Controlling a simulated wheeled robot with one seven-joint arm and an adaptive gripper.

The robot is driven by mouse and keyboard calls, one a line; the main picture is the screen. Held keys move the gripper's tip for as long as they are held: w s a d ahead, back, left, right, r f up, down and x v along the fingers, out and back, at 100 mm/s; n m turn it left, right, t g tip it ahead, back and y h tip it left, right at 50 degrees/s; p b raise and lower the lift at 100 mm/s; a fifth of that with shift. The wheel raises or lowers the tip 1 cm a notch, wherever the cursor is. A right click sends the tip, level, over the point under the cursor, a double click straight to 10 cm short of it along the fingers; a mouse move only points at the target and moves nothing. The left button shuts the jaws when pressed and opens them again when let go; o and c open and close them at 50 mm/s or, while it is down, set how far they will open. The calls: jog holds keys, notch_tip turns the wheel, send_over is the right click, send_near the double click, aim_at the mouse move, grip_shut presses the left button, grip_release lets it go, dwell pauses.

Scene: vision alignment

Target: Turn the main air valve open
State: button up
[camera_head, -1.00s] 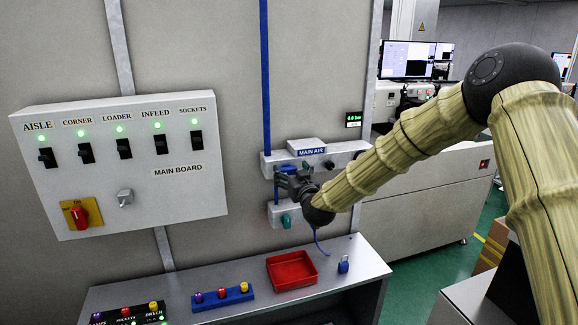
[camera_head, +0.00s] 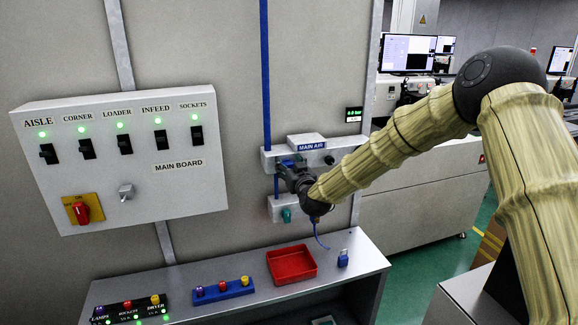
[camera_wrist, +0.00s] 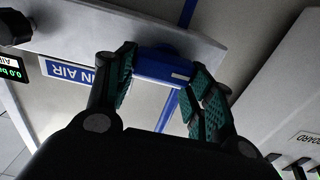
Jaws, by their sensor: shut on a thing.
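The MAIN AIR sign (camera_head: 310,147) marks a grey bar fixed to the wall, with a blue pipe (camera_head: 266,75) running down to it. A blue valve handle (camera_wrist: 160,66) shows in the wrist view below the bar's edge. My gripper (camera_wrist: 164,64) has one dark green padded finger on each side of this handle and is shut on it. In the head view my gripper (camera_head: 287,170) is at the bar, left of the sign's middle, and mostly hides the handle. The small display (camera_wrist: 10,72) beside the sign reads about 0.0 bar.
A white switch board (camera_head: 120,190) with several lit switches hangs to the left. Below stands a grey bench (camera_head: 215,265) with a red tray (camera_head: 291,264), a blue padlock (camera_head: 343,258) and button boxes. A small box with a green knob (camera_head: 286,214) is just below my gripper.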

jog(key=shift+f+b, duration=0.1)
jog(key=shift+b, duration=0.2)
jog(key=shift+d+f+m+b, duration=0.15)
jog(key=shift+m+b, duration=0.35)
jog(key=shift+b, duration=0.25)
jog(key=m+b, duration=0.3)
jog(key=b, duration=0.1)
jog(key=shift+d+f+b, duration=0.1)
jog(key=shift+f+b, duration=0.05)
jog(key=shift+b, duration=0.2)
jog(key=m+b, duration=0.1)
jog(key=b, duration=0.1)
jog(key=m+b, duration=0.4)
jog(key=b, duration=0.1)
jog(key=shift+w+d+f, duration=0.15)
jog(key=shift+d, duration=0.1)
jog(key=m+b, duration=0.8)
jog(key=b, duration=0.1)
jog(key=shift+d+f+m, duration=0.15)
jog(key=shift+f+m, duration=0.05)
jog(key=shift+m, duration=0.2)
jog(key=shift+r, duration=0.1)
jog(key=o, duration=1)
